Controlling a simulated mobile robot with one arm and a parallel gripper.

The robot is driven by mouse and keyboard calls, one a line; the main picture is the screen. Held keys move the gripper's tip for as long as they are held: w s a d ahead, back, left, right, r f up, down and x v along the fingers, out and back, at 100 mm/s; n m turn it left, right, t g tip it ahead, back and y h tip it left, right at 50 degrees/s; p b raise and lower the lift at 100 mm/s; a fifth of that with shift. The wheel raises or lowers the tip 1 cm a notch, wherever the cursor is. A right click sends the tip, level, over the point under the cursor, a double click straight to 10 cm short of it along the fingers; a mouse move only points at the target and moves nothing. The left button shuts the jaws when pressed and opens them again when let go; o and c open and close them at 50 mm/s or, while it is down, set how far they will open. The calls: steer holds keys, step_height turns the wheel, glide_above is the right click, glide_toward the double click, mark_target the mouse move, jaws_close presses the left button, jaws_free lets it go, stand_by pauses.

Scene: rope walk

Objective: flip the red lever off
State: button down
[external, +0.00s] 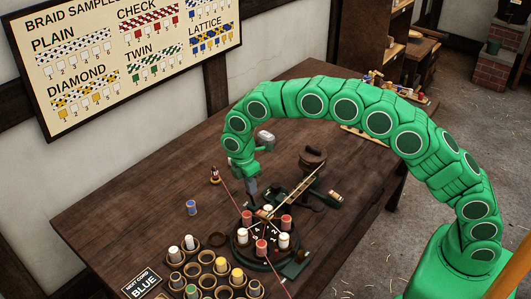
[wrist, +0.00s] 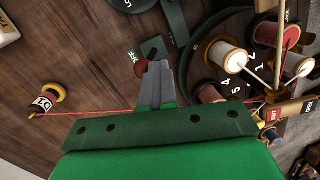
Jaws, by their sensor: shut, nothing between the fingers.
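My gripper (external: 252,196) points down at the left edge of the round braiding machine (external: 240,250). In the wrist view its grey fingers (wrist: 158,68) are together and hold nothing. A dark red knob (wrist: 142,66), apparently the red lever's, is right at the left side of the fingertips; I cannot tell whether they touch. Beside it is a dark green base with a small label (wrist: 133,57), upside down and only partly readable. The lever's shaft is mostly hidden by the fingers. In the external view I cannot make out the lever near the gripper.
Red and white spools (external: 287,221) stand on the machine. Cups with spools (external: 207,257) stand at front left. The table's left part (external: 120,215) is clear.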

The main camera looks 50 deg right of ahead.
steer(key=shift+w+r, duration=0.15)
stand_by(0.3)
step_height(320, 180, up, 9)
steer(key=w, duration=0.2)
steer(key=shift+a+r, duration=0.2)
steer(key=shift+a, duration=0.2)
steer(key=shift+w, duration=0.1)
